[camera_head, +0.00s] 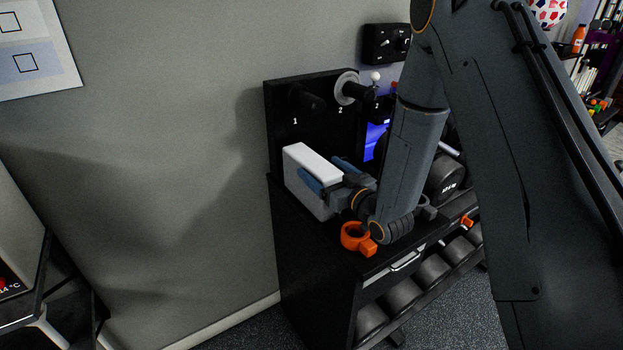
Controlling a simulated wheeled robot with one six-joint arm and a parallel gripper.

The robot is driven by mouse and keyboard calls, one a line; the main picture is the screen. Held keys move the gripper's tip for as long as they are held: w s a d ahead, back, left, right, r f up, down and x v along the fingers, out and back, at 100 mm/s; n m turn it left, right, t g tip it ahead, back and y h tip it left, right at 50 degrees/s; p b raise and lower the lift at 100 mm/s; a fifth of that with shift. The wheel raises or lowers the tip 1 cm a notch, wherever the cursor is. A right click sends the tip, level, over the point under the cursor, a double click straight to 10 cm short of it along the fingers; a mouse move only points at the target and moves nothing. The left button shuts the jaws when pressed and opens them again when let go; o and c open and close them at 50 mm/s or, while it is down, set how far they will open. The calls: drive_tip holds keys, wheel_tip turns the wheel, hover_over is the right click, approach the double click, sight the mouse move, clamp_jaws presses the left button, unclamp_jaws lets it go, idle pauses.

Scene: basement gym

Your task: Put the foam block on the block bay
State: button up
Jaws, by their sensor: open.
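A pale grey-white block (306,168), which looks like the foam block, stands upright on the left end of the black cabinet top (318,243), close to the wall. My gripper (331,174) is open, with its two blue-padded fingers pointing left at the block. One finger overlaps the block's near side in the picture; the other shows just right of its upper edge. I cannot tell whether either finger touches the block. No marked block bay can be made out; my arm hides part of the cabinet top.
An orange collar (355,238) lies on the cabinet top just below my wrist. Behind stands a black board with numbered pegs (310,100), a silver disc (346,88) on one. A dark dumbbell (446,180) is right of my forearm. More dumbbells (402,295) fill the rack below.

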sight(314, 161)
drive_tip(key=p+x, duration=0.1)
drive_tip(key=x, duration=0.3)
drive_tip(key=shift+w+a, duration=0.15)
drive_tip(key=c, duration=1.7)
drive_tip(key=shift+r, duration=0.15)
